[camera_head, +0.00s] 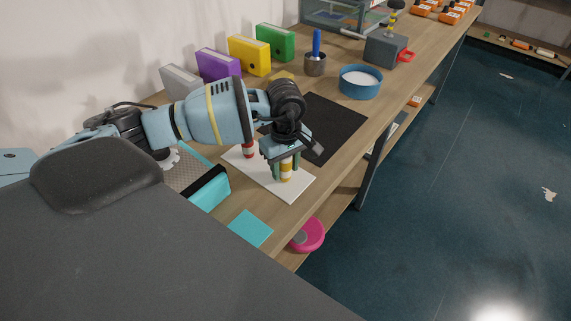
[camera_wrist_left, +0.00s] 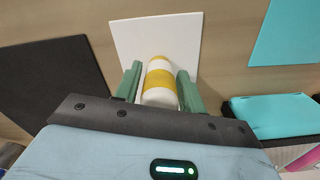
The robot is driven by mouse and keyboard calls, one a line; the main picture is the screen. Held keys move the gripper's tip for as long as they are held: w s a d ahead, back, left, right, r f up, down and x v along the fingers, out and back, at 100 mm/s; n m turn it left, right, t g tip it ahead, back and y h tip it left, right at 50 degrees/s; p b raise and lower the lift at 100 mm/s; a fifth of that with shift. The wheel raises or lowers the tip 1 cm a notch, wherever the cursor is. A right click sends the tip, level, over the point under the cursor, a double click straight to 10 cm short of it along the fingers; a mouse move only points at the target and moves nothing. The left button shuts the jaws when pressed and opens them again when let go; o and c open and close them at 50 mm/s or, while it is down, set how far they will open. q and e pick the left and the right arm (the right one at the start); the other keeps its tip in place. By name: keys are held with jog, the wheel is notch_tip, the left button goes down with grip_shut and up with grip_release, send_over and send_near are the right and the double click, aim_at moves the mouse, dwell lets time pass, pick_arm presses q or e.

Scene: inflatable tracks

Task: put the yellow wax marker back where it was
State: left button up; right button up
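The yellow wax marker (camera_head: 285,170) is white with a yellow band. It is upright at the front right part of a white sheet (camera_head: 297,192). My left gripper (camera_head: 286,168) points down with its green fingers on both sides of the marker, shut on it. In the left wrist view the marker (camera_wrist_left: 160,83) fills the gap between the fingers (camera_wrist_left: 158,88), over the sheet (camera_wrist_left: 128,42). I cannot tell whether its lower end touches the sheet. My right gripper is not in view.
A red-banded marker (camera_head: 248,150) stands on the sheet, left of the gripper. A black mat (camera_head: 335,125), a blue round dish (camera_head: 361,84) and a cup (camera_head: 315,64) lie beyond. A teal case (camera_head: 210,190) and teal card (camera_head: 251,229) are nearer. Colored binders (camera_head: 249,54) line the wall.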

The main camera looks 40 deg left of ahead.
pick_arm(q)
jog(key=shift+o, duration=1)
notch_tip(320, 180, up, 12)
jog(key=shift+r, duration=0.25)
